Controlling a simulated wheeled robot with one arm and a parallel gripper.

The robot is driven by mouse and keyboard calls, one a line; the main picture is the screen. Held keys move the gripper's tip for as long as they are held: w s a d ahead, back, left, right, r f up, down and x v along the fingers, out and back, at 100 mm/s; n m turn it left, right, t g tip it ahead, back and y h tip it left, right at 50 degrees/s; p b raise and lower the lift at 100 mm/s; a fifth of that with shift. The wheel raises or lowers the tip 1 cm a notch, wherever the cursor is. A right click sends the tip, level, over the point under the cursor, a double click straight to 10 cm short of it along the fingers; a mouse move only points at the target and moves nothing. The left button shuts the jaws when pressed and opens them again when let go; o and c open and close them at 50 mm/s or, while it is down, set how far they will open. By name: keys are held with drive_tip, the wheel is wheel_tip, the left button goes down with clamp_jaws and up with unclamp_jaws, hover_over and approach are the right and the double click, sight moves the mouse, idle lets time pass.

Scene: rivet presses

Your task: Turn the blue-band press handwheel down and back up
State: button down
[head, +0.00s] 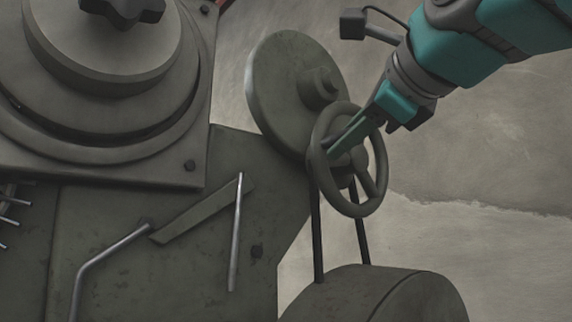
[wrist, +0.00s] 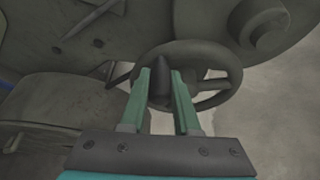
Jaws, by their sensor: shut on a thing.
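The handwheel (head: 352,209) is a dark grey spoked ring at the right side of the press in the head view. It also shows in the wrist view (wrist: 234,76). My gripper (head: 335,148) reaches it from the upper right. In the wrist view, the green fingers of my gripper (wrist: 160,73) stand on either side of a dark, tapered handle (wrist: 159,90) on the wheel and are shut on it. The fingers hide part of the wheel's near rim. No blue band shows on the wheel itself.
A large grey disc (head: 275,90) stands behind the wheel, with a rounded drum (head: 385,295) below. The press body (head: 110,240) with a bent rod (head: 110,255) and lever fills the left. Bare floor lies right.

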drive_tip(key=shift+r, duration=0.2)
idle(0.5)
drive_tip(key=c, duration=0.7)
unclamp_jaws()
drive_tip(key=shift+o, duration=0.2)
drive_tip(key=shift+s, duration=0.1)
